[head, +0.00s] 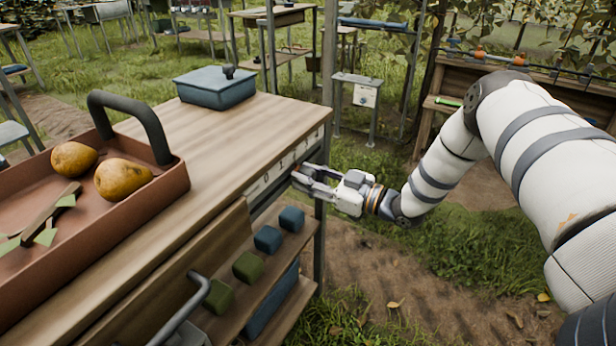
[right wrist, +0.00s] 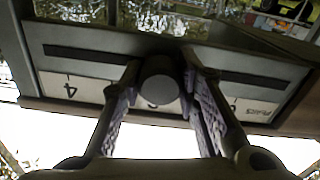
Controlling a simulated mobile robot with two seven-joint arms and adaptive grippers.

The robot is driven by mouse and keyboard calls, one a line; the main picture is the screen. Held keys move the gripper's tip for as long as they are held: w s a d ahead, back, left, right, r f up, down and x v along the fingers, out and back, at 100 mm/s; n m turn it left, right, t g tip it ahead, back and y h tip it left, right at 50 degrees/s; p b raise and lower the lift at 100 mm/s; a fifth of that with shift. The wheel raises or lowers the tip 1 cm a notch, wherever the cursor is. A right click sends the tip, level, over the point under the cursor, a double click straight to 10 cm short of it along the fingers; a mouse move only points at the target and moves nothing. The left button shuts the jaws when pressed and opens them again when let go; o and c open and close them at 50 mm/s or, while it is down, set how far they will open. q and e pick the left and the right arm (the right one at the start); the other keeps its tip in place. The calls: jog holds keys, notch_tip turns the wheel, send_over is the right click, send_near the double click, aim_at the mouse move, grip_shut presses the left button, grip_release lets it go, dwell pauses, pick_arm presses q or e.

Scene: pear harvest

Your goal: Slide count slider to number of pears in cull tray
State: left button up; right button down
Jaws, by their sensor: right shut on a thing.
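The reddish-brown tray (head: 120,222) stands on the wooden bench top at the left, cut off by the picture edge. Two yellow-brown pears (head: 122,179) show in it, with a twig and leaf pieces. The count slider's pale number strip (head: 258,186) runs along the bench's front edge. In the right wrist view its dark round knob (right wrist: 158,82) sits on a slotted rail, with a 4 on the strip (right wrist: 70,88) to its left. My right gripper (head: 297,181) is shut on the knob, one finger on each side.
A blue lidded box (head: 215,88) stands at the bench's far end. Below the strip, several blue and green blocks (head: 267,239) sit on a shelf. Grass and soil lie open to the right.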

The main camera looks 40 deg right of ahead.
jog(key=c, duration=1.2)
grip_release()
jog(key=shift+s, duration=0.1)
jog(key=v, duration=1.2)
jog(key=shift+f, duration=0.1)
